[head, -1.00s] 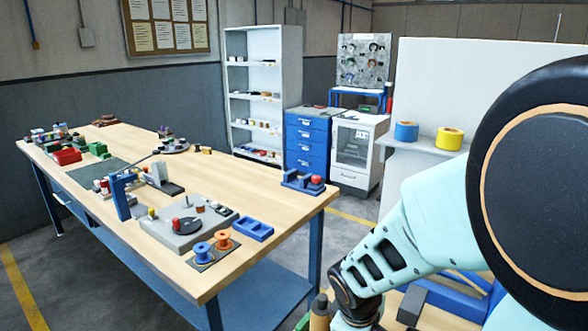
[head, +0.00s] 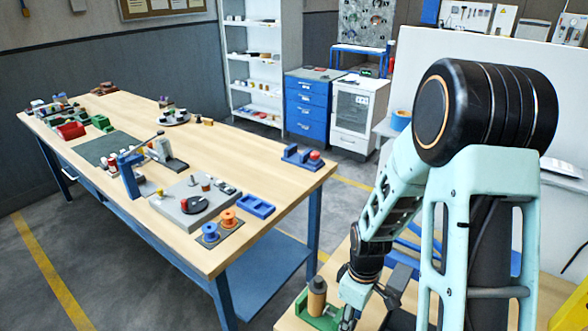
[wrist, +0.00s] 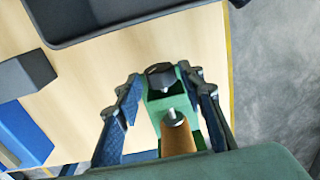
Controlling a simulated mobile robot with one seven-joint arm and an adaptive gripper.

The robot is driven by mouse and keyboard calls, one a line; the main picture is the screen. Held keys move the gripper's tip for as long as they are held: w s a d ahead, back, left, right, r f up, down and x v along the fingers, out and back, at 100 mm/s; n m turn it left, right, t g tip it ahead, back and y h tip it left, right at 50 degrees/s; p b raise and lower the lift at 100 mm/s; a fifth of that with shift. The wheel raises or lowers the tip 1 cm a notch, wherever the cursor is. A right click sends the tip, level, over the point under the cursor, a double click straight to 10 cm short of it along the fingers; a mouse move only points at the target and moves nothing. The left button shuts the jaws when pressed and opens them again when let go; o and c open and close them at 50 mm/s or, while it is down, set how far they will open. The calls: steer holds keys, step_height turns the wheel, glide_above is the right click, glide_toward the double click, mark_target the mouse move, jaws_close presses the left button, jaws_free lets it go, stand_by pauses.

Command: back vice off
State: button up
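A green vice-like fixture (wrist: 158,103) is on the wooden surface below my gripper in the wrist view. It has a dark faceted knob (wrist: 160,76) at its far end. A tan cylinder with a metal stud (wrist: 180,138) stands at its near end. In the head view the green fixture (head: 318,318) and tan cylinder (head: 317,297) are at the bottom edge, beside my wrist. My gripper (wrist: 163,84) is open, its blue-padded fingers spread either side of the fixture. I cannot tell whether a finger touches it. Its lower parts are hidden by my gripper.
The wooden surface (wrist: 150,50) is bare between. A long workbench (head: 270,150) with tools stands apart on the left.

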steer(key=shift+w+d+r+g+y+p, duration=0.1)
steer(key=shift+r+g+y+p, duration=0.2)
steer(key=shift+p, duration=0.75)
steer(key=shift+w+d+f+g+y, duration=0.1)
steer(key=shift+w+f+g+y, duration=0.05)
steer(key=shift+f+g+y, duration=0.2)
steer(key=shift+w+g+y, duration=0.1)
steer(key=shift+g+y, duration=0.35)
steer(key=shift+g, duration=0.3)
steer(key=shift+f, duration=0.1)
steer(key=c, duration=0.7)
steer(key=t+h+b, duration=0.1)
steer(key=t+b, duration=0.1)
steer(key=b, duration=0.1)
steer(key=shift+s+f+h, duration=0.15)
steer(key=shift+s+h, duration=0.2)
steer(key=shift+h, duration=0.05)
steer(key=shift+a+r+t+b, duration=0.2)
steer(key=shift+r+t+b, duration=0.05)
steer(key=shift+t+b, duration=0.3)
